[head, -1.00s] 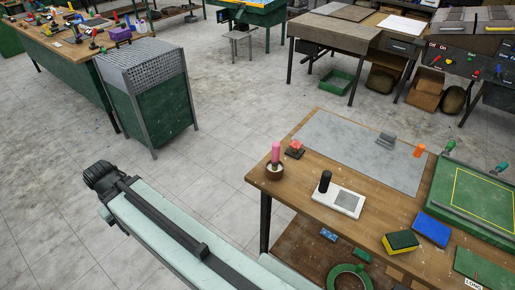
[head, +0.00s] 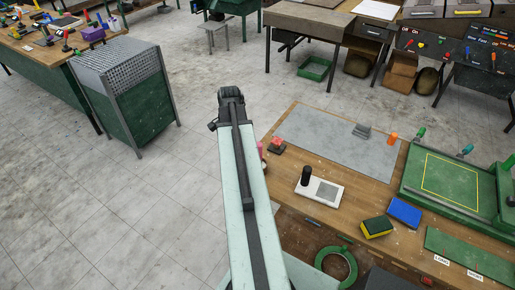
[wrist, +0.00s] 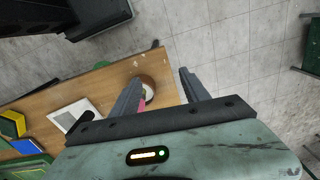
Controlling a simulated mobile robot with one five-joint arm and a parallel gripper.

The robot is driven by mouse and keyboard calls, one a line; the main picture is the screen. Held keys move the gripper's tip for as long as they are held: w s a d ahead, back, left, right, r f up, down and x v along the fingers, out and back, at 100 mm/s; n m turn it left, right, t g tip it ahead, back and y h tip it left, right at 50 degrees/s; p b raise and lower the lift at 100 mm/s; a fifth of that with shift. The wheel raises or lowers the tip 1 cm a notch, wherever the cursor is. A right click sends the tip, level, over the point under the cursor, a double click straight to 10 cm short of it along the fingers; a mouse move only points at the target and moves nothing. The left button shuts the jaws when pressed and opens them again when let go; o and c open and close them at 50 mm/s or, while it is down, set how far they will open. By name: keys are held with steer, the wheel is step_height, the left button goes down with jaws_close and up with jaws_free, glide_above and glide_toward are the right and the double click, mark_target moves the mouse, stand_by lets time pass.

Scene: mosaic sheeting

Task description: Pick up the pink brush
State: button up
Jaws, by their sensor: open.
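The pink brush (head: 260,148) stands at the table's left corner. In the head view only a sliver of it shows beside my arm, which hides the rest. My gripper (wrist: 160,75) is open with nothing held. The height gap between fingers and brush cannot be told.

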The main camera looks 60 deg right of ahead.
steer(key=s+d+m, duration=0.1)
steer(key=s+d, duration=0.1)
steer(key=s+d+r+m, duration=0.1)
steer(key=s+d, duration=0.1)
steer(key=s+d+m, duration=0.1)
steer(key=s+d, duration=0.1)
steer(key=s, duration=0.1)
steer(key=shift+s+d+r+m+p, duration=0.1)
steer(key=shift+d+r+m+p, duration=0.1)
steer(key=shift+r+m+p, duration=0.15)
step_height(320, 180, down, 8)
steer(key=b, duration=0.8)
steer(key=shift+s+f, duration=0.1)
steer(key=shift+f, duration=0.1)
steer(key=shift+r, duration=0.2)
jaws_close()
